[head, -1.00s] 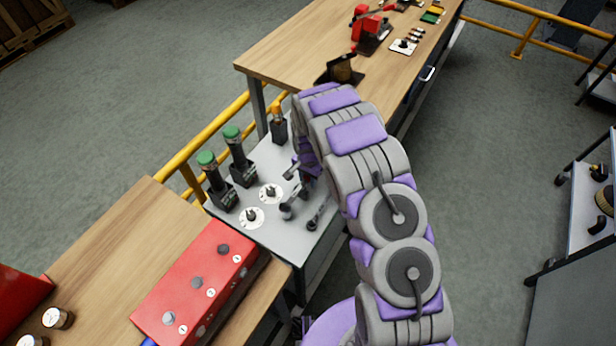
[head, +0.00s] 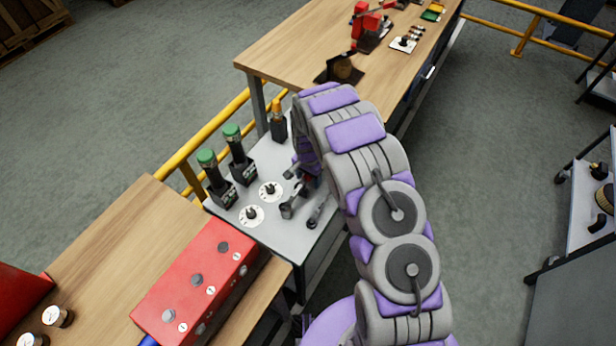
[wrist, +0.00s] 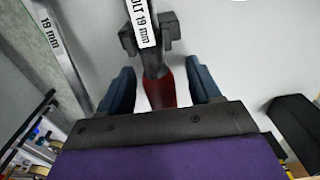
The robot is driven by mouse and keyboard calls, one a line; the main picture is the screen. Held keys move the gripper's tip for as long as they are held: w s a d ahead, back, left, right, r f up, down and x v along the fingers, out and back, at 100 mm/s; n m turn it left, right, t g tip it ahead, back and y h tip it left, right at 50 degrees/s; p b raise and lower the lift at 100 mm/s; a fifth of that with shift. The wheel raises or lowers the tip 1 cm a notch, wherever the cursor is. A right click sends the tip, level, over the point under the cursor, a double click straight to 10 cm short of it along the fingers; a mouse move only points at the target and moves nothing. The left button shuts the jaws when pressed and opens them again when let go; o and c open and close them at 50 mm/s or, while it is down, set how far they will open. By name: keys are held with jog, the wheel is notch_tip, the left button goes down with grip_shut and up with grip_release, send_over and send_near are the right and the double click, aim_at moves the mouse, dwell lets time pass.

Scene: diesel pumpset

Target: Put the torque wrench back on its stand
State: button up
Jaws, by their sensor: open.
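My gripper (wrist: 160,92) is open in the wrist view, with one dark blue finger on each side of a red grip. The grip belongs to a dark-shafted tool (wrist: 152,62), which looks like the torque wrench. A dark two-pronged bracket (wrist: 129,40), perhaps its stand, sits at the shaft beyond the fingertips. A white "19 mm" label (wrist: 143,18) lies along the shaft's line. I cannot tell whether the fingers touch the grip.
The grey table (head: 262,226) holds two green-capped tools (head: 236,150), an orange-capped one (head: 278,122) and two white dials (head: 250,215). A red box (head: 195,285) stands on the near wooden bench.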

jog(key=shift+r, duration=0.1)
notch_tip(320, 180, up, 17)
jog(key=p, duration=0.2)
dwell(0.4)
jog(key=shift+s+a, duration=0.1)
jog(key=s+d+r+n, duration=0.1)
jog(key=s+d+r, duration=0.4)
jog(key=s+r, duration=0.3)
jog(key=s+d+r+n, duration=0.2)
jog(key=s+d+r, duration=0.2)
jog(key=s+r, duration=0.4)
jog(key=s+d+r+n+g, duration=0.1)
jog(key=s+n, duration=0.1)
jog(key=s, duration=1)
jog(key=s+d+r+n+g+b, duration=0.1)
jog(key=s+d, duration=0.1)
jog(key=s, duration=1.1)
jog(key=shift+s+r+n, duration=0.3)
jog(key=shift+r+n, duration=0.05)
jog(key=shift+n, duration=0.05)
